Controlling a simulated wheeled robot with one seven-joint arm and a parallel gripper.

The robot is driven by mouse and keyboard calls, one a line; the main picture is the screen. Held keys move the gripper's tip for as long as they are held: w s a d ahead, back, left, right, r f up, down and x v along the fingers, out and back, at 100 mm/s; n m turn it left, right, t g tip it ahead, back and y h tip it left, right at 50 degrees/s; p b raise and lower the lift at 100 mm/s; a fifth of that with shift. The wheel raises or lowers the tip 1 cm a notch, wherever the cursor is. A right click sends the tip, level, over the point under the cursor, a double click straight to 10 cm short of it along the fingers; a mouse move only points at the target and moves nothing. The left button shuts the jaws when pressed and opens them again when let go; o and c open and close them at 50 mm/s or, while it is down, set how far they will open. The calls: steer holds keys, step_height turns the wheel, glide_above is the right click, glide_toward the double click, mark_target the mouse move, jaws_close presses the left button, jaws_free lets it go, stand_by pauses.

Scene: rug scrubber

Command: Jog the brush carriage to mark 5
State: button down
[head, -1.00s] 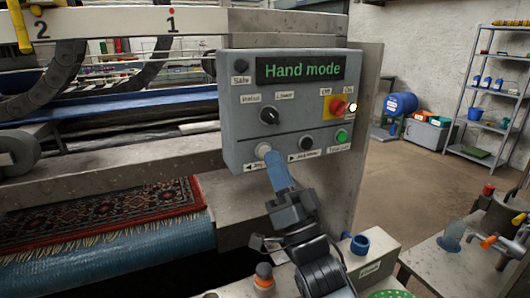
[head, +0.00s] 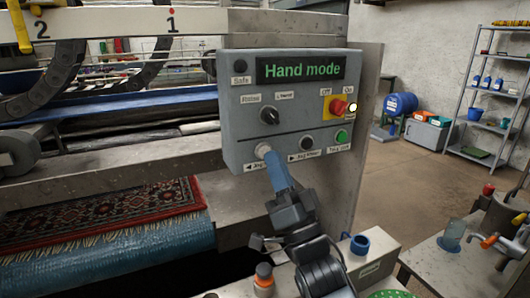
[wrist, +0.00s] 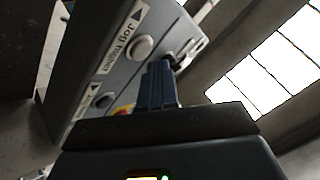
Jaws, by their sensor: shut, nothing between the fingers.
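My gripper (head: 270,156) is shut and empty, with its blue fingers tipped up to the grey control panel (head: 240,130). The fingertips are at the pale left jog button (head: 263,149) and seem to touch it; I cannot tell whether it is pressed. The wrist view shows the fingers (wrist: 158,68) beside this button (wrist: 140,47), labelled "Jog higher". The right jog button (head: 306,142) is dark. The display (head: 300,68) reads "Hand mode". A yellow pointer (head: 19,28) hangs left of mark 2 (head: 41,31); mark 1 (head: 172,22) is further right. Mark 5 is out of view.
The panel also has a dark selector knob (head: 270,116), a red switch (head: 338,106) and a green button (head: 341,136). A rug (head: 105,212) lies on the machine at left. A worktop with taps (head: 450,262) stands at right. Open floor lies behind.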

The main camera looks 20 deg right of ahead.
steer(key=shift+w, duration=0.15)
stand_by(0.3)
steer(key=shift+w, duration=0.3)
steer(key=shift+w, duration=0.35)
stand_by(0.6)
steer(key=shift+s, duration=0.15)
stand_by(2.1)
steer(key=shift+s, duration=0.65)
steer(key=s, duration=0.5)
steer(key=shift+p, duration=0.3)
stand_by(0.9)
